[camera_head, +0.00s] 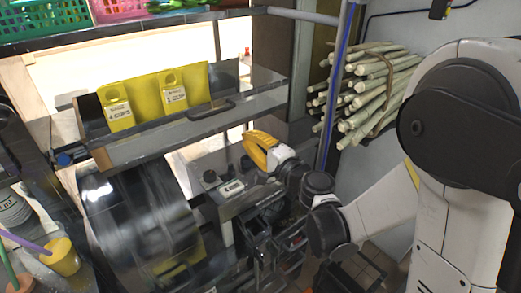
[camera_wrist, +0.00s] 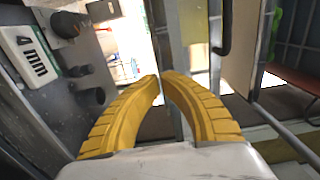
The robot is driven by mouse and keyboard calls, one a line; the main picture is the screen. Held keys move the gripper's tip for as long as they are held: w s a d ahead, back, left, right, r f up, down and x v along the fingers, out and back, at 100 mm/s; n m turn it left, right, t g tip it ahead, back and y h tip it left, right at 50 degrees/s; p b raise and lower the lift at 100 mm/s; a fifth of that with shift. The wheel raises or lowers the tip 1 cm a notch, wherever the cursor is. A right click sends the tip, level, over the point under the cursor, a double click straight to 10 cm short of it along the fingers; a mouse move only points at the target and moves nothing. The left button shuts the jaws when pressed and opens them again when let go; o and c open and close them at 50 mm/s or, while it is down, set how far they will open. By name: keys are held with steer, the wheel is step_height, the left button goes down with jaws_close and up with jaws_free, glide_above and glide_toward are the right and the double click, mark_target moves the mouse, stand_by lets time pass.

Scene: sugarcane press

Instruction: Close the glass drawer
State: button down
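The glass drawer (camera_head: 165,138) is at the upper left of the head view. Its front has a dark handle (camera_head: 211,110), and its top is open, showing yellow holders (camera_head: 160,88) labelled with cups. The drawer stands out from the frame behind it. In the wrist view a dark handle (camera_wrist: 222,30) shows on a pale front at the upper right. My gripper (camera_head: 250,138) is to the right of and below the drawer's handle, apart from it. Its yellow fingers (camera_wrist: 161,77) come together at the tips with nothing visible between them.
The press with its shiny drum (camera_head: 140,220) stands below the drawer. A control panel (camera_head: 232,187) with knobs is just below my gripper, and at the left in the wrist view (camera_wrist: 45,65). Sugarcane stalks (camera_head: 365,90) and a blue-edged post (camera_head: 335,90) stand to the right.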

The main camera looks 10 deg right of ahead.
steer(key=shift+b+x, duration=0.4)
steer(key=shift+x, duration=2)
